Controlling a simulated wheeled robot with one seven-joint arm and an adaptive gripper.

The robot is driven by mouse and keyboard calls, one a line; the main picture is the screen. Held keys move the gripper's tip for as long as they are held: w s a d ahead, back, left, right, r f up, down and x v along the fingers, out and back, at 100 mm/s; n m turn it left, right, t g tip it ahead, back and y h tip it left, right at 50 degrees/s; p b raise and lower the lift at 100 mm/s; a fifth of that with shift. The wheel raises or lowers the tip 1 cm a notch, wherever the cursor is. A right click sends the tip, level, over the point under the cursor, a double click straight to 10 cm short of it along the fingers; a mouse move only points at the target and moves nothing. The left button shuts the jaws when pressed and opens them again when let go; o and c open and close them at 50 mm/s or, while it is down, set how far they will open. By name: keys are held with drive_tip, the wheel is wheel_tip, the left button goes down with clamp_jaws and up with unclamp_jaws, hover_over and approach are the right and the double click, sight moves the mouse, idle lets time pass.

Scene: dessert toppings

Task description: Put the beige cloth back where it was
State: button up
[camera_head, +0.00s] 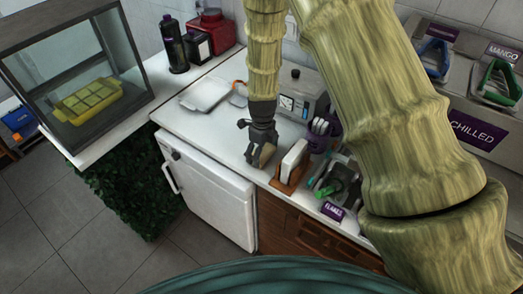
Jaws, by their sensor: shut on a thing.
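My gripper (259,156) points down over the white counter, left of the wooden holder. It is shut on the beige cloth (267,153), of which only a small beige patch shows at the fingers. The rest of the cloth is hidden by the fingers, and I cannot tell whether it touches the counter.
A wooden holder with a white slab (293,161) stands just right of my gripper. A purple cup (321,133) and a grey tray with a green tool (336,183) stand further right. A white board (205,94) lies at the back left. The counter (205,133) left of my gripper is clear.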

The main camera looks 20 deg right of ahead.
drive_tip(key=shift+f, duration=0.2)
drive_tip(key=o, duration=0.9)
drive_tip(key=shift+r, duration=0.15)
drive_tip(key=shift+r+b, duration=1.95)
drive_tip(key=shift+r, duration=4.1)
